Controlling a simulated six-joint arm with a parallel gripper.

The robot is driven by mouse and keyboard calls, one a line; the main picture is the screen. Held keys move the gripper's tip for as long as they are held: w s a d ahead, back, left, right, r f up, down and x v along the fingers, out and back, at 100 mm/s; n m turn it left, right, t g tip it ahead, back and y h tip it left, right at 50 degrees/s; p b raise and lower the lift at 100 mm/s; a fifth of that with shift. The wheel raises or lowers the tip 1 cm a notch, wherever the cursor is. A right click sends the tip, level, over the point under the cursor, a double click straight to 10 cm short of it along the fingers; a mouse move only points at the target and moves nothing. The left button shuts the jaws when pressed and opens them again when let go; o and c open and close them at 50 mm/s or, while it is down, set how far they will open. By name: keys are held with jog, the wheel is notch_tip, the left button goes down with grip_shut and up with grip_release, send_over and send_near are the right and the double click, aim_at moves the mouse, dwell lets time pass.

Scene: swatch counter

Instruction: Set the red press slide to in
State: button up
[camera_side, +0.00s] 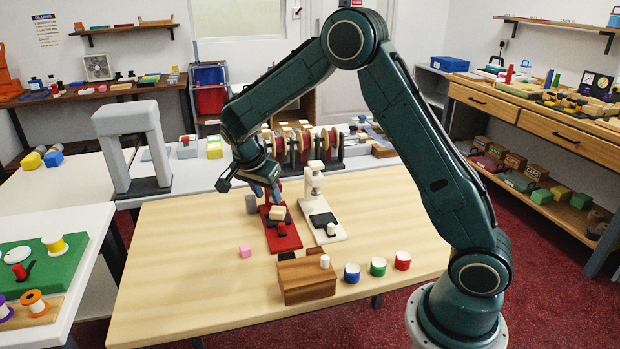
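The red press (286,243) stands near the middle of the wooden table, with a long red base and a column at its back. Its dark slide plate (287,218) carries a tan block (277,212). A red knob (282,229) stands on the base just in front of the plate. My gripper (266,197) points down above the back of the red press, just behind and above the tan block. It is too small to tell whether its fingers are apart. My gripper and wrist hide part of the press column.
A similar white press (334,236) stands close on the right. A brown wooden block (307,281) and blue (352,273), green (378,266) and red (402,260) pots stand in front. A pink cube (245,251) and grey cylinder (251,203) lie left. The table's left side is clear.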

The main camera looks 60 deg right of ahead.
aim_at(282, 224)
jog(key=x, duration=1.3)
jog(key=shift+f, duration=0.25)
grip_shut()
